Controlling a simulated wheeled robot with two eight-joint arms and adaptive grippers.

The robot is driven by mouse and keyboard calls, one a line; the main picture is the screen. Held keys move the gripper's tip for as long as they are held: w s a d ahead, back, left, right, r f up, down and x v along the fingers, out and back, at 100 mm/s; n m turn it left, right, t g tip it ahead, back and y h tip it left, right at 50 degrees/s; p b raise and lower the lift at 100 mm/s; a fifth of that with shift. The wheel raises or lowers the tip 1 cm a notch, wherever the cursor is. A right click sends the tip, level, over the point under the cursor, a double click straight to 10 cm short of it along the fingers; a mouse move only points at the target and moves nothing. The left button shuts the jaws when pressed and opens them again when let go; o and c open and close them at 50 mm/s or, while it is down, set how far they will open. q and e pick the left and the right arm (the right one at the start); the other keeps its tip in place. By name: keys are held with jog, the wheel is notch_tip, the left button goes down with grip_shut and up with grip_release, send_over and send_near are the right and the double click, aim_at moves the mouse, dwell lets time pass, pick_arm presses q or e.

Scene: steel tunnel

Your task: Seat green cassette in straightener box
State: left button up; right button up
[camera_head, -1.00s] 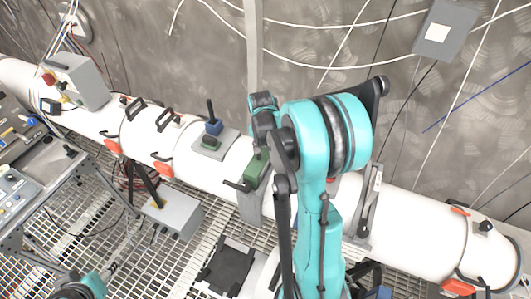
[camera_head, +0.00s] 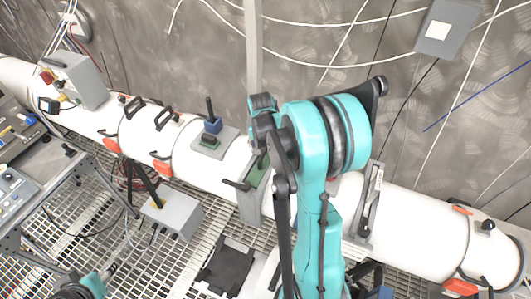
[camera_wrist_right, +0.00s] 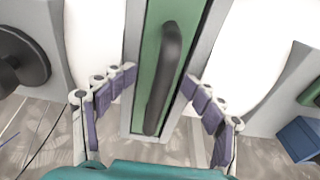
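The green cassette (camera_head: 258,176) sits in the grey straightener box (camera_head: 250,207) on the white pipe, partly hidden behind my right arm in the head view. In the right wrist view the green cassette (camera_wrist_right: 150,45) lies between the grey walls of the box (camera_wrist_right: 131,60), with a dark bar handle (camera_wrist_right: 163,75) along it. My right gripper (camera_wrist_right: 160,80) is open, its padded fingers spread on both sides of the handle and apart from it. My left gripper (camera_head: 78,291) is only partly in view at the bottom left; its fingers cannot be made out.
A blue block (camera_head: 213,125) and a small dark green block (camera_head: 210,141) stand on a grey plate on the pipe, left of the box. A grey clamp lever (camera_head: 369,205) stands right of my arm. A black tray (camera_head: 228,268) lies below on the grating.

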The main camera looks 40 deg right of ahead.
jog(key=shift+a+r, duration=0.1)
jog(key=shift+r, duration=0.1)
jog(key=shift+r+p, duration=0.35)
jog(key=shift+p, duration=0.15)
jog(key=r, duration=0.7)
jog(key=a+r+p, duration=0.1)
jog(key=r, duration=0.3)
jog(key=shift+s+r, duration=0.25)
jog(key=shift+r, duration=0.1)
jog(key=s+a+n+t, duration=0.2)
jog(key=s+a+n, duration=0.1)
jog(key=a, duration=0.4)
jog(key=s+a+n+t, duration=0.2)
jog(key=s+a+n, duration=0.2)
jog(key=a, duration=0.3)
jog(key=s+a+r+n+t+y, duration=0.1)
jog(key=s+a+n+t, duration=0.1)
jog(key=s+a+n, duration=0.2)
jog(key=a+n, duration=0.1)
jog(key=a, duration=0.2)
jog(key=shift+s+n+t, duration=0.25)
jog(key=shift+n+t, duration=0.05)
jog(key=shift+r, duration=0.1)
